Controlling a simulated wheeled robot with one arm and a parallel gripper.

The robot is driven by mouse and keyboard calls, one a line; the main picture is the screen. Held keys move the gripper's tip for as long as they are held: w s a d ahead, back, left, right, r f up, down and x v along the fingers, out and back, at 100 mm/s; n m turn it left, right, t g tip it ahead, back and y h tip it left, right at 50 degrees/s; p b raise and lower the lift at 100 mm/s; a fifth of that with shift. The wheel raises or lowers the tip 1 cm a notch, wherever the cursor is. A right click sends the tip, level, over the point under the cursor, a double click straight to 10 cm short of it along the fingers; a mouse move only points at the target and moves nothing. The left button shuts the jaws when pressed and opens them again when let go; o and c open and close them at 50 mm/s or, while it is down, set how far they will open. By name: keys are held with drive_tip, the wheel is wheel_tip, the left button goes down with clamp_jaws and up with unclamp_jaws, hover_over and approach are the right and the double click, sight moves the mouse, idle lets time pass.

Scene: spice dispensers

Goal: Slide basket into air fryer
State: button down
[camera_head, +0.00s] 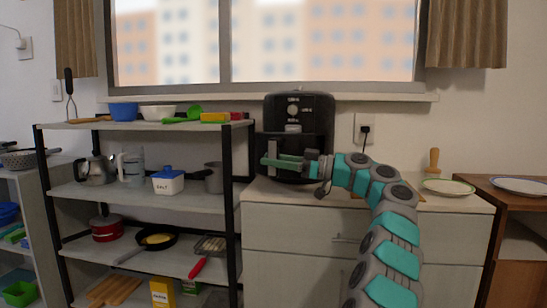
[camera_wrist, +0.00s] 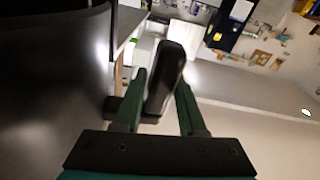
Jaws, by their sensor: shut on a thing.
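The black air fryer (camera_head: 298,112) stands on the counter's left part, below the window. Its basket is at the lower front, and its upright handle (camera_head: 272,152) faces me. My gripper (camera_head: 272,161) reaches in from the right at the fryer's front and is shut on the handle. In the wrist view the dark handle (camera_wrist: 168,72) sits between the two green fingers of my gripper (camera_wrist: 160,88). A dark curved wall (camera_wrist: 50,75) fills the left side there. My gripper and arm hide part of the basket front, so I cannot tell how far in the basket sits.
A shelf rack (camera_head: 135,198) with dishes and pans stands close on the left. The counter (camera_head: 285,194) has drawers below. A wall socket with a plug (camera_head: 365,128) is behind my arm. A plate (camera_head: 448,187) lies at the right.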

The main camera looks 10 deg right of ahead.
drive_tip(key=shift+s+a+f, duration=0.1)
drive_tip(key=shift+f, duration=0.05)
idle(0.5)
drive_tip(key=shift+f+b, duration=0.35)
drive_tip(key=shift+b, duration=0.2)
drive_tip(key=shift+r+n+g+p, duration=0.2)
drive_tip(key=shift+n+g+p, duration=0.25)
drive_tip(key=shift+p, duration=0.5)
drive_tip(key=shift+f+n+g+y+p, duration=0.1)
drive_tip(key=shift+n+g+y+p, duration=0.35)
drive_tip(key=shift+p, duration=0.75)
drive_tip(key=shift+a+f+b, duration=0.1)
drive_tip(key=shift+f+b, duration=0.35)
drive_tip(key=shift+f, duration=0.05)
drive_tip(key=shift+r+g, duration=0.1)
drive_tip(key=shift+g, duration=0.3)
drive_tip(key=shift+r+n+g+p, duration=0.1)
drive_tip(key=shift+n+g+p, duration=0.3)
drive_tip(key=shift+g, duration=0.1)
drive_tip(key=shift+f+g, duration=0.2)
drive_tip(key=shift+g, duration=0.3)
